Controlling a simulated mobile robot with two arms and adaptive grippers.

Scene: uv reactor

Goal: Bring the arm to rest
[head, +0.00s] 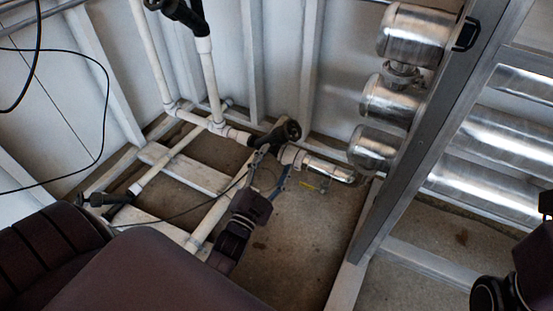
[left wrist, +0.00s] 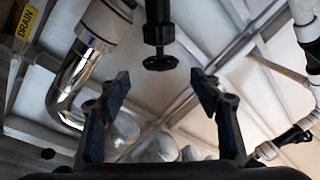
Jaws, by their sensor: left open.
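My left gripper (head: 274,160) is open and empty in the head view, over the floor beside the low pipework. In the left wrist view its two fingers (left wrist: 160,76) stand wide apart with nothing between the pads. A black valve with a round handle (head: 288,131) is just beyond the fingertips. It also shows in the left wrist view (left wrist: 160,62), centred in the gap beyond the fingers. I cannot tell the exact distance, but no grip on it shows. Part of my right arm shows at the lower right of the head view; its gripper does not.
White pipes (head: 208,80) run along the wall and floor on the left. Shiny metal vessels (head: 413,37) stand beside a grey frame post (head: 408,150) on the right. A yellow DRAIN label (left wrist: 25,28) is at the upper left. Bare floor (head: 290,245) lies right of my left forearm.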

